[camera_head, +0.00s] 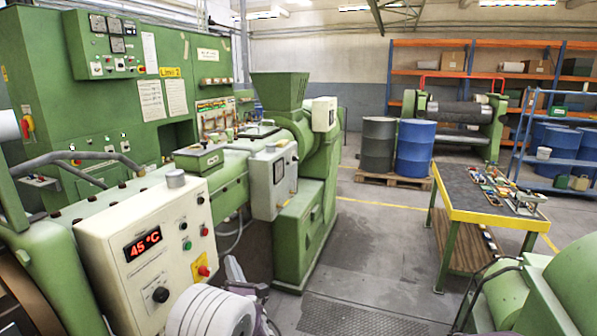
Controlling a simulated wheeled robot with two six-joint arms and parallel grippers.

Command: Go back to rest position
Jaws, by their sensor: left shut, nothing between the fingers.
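My left gripper (238,272) shows low in the head view, just right of the cream control box (150,250) and in front of the green extruder's base (303,238). It is small and partly hidden behind the white, rounded link of my arm. Its fingers are shut with nothing held. I cannot tell from this view how far it is from the box. My right gripper is not in view.
The control box has a red "45 °C" display and a red knob. A yellow-edged worktable (480,214) with small items stands right. A green machine (560,290) fills the lower right corner. Grey floor (375,255) is clear between. A blue drum (416,148) stands behind.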

